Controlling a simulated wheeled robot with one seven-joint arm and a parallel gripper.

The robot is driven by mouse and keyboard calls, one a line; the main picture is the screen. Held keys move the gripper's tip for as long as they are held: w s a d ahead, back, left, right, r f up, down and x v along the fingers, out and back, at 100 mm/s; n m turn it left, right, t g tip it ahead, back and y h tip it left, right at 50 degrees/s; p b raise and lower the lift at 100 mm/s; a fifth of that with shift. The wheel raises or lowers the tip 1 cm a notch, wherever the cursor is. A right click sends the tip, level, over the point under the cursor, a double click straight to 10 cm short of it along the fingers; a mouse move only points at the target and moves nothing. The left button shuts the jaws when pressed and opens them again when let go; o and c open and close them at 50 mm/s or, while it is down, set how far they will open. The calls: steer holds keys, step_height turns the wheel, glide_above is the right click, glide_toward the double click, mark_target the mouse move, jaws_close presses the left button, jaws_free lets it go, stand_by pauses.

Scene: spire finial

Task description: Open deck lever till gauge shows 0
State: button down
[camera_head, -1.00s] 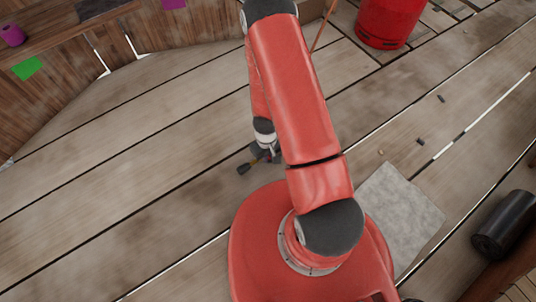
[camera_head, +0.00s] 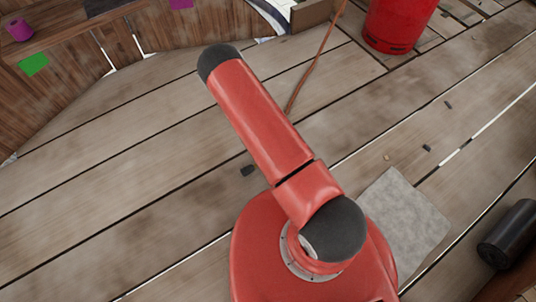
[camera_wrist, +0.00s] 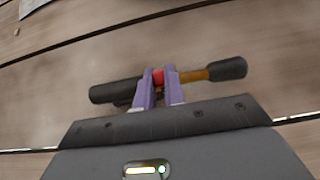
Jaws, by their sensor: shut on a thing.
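In the wrist view, my gripper (camera_wrist: 160,80) has two purple fingers closed around the red section of the lever (camera_wrist: 195,76). The lever has an orange-brown shaft and a black grip at its right end. A dark cylinder lies left of the fingers, in line with the shaft. The lever lies nearly level across the picture, close above the deck. My arm hides my gripper and the rest of the lever there. I cannot make out a gauge.
A red canister (camera_head: 397,25) stands at the upper right, with a thin brown hose or rod (camera_head: 305,75) on the deck left of it. A grey sheet (camera_head: 408,215) and a black cylinder (camera_head: 510,235) lie right of my base. The planks at left are clear.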

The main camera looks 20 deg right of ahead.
steer(key=shift+w+a+f+g+h+b, duration=0.15)
steer(key=shift+w+g+h+b, duration=0.15)
steer(key=shift+g, duration=0.4)
steer(key=shift+w+a+f+g+h+b, duration=0.15)
steer(key=shift+w+g, duration=0.2)
steer(key=shift+g, duration=0.35)
steer(key=c, duration=1.5)
jaws_free()
steer(key=shift+r, duration=0.1)
steer(key=shift+v, duration=3.85)
steer(key=shift+w, duration=0.1)
